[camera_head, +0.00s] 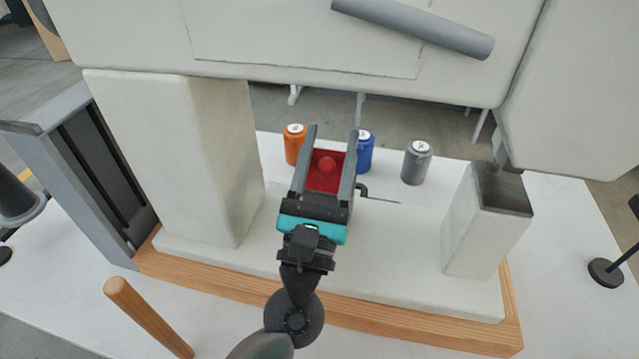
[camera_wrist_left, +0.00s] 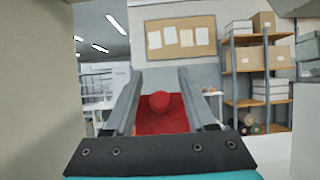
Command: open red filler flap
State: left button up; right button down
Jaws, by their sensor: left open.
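The red filler flap (camera_head: 323,184) is a flat red panel with a round red knob (camera_head: 327,163) on it. In the head view it shows between the fingers of my left gripper (camera_head: 332,131). In the left wrist view the red flap (camera_wrist_left: 172,124) and its knob (camera_wrist_left: 160,102) also lie between the two long grey fingers of the left gripper (camera_wrist_left: 160,73). The fingers are apart, one on each side of the knob; I cannot tell whether they touch it. The gripper body hides the flap's near part. My right gripper is not in view.
The cream press has a thick left column (camera_head: 190,160) close to my left gripper and a short right post (camera_head: 485,225). Orange (camera_head: 294,146), blue (camera_head: 364,154) and grey (camera_head: 415,163) jars stand behind. A wooden handle (camera_head: 148,318) rises at front left. A grey bar (camera_head: 415,27) is above.

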pick_arm(q)
jog(key=b+v, duration=0.2)
jog(key=v, duration=1.2)
jog(key=shift+s+f, duration=0.2)
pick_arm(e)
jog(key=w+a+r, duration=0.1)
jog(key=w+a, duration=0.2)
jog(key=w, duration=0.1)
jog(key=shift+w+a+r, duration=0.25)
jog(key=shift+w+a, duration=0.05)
